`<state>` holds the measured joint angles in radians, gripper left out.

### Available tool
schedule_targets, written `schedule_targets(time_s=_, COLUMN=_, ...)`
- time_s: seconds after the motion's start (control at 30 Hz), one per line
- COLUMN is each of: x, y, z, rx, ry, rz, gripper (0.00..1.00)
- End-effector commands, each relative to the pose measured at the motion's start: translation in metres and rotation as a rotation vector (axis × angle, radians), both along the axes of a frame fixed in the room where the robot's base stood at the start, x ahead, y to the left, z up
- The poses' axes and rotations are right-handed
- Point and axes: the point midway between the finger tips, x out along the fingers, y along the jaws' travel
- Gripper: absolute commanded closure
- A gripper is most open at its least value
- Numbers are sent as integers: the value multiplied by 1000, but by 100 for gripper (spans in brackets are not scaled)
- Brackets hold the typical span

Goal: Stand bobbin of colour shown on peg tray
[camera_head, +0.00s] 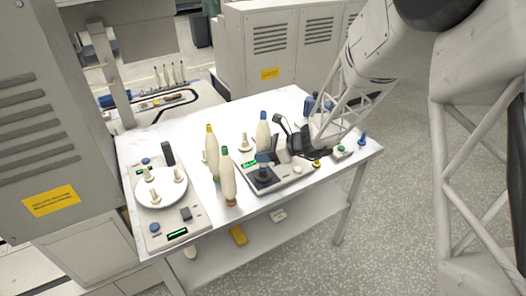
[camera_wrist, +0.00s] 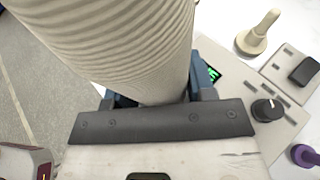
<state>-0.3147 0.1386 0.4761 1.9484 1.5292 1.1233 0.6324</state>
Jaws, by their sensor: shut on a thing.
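A cream bobbin with a blue tip (camera_head: 262,132) stands upright in the middle of the table, and its ribbed body (camera_wrist: 120,45) fills the upper left of the wrist view. My gripper (camera_head: 265,157) is shut on it low down, with a blue finger on either side. Its lower end is hidden by the fingers. The peg tray (camera_head: 150,198), a round white plate with several cream pegs, sits on the grey unit at left; no bobbin stands on it. A green-tipped bobbin (camera_head: 228,180) and a yellow-tipped bobbin (camera_head: 211,150) stand upright between tray and gripper.
A loose-standing cream peg (camera_head: 244,143) is behind. A blue peg-like piece (camera_head: 362,138) stands near the right edge.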

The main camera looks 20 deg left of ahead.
Motion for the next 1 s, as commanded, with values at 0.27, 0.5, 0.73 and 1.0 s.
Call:
schedule_targets(time_s=0.27, x=0, y=0, z=0, rx=0, ry=0, rz=0, gripper=27)
schedule_targets(time_s=0.5, x=0, y=0, z=0, rx=0, ry=0, rz=0, gripper=20)
schedule_targets(time_s=0.73, x=1, y=-3, z=1, rx=0, ry=0, rz=-1, gripper=20)
schedule_targets(time_s=1.0, x=2, y=-23, z=9, rx=1, ry=0, rz=-1, gripper=20)
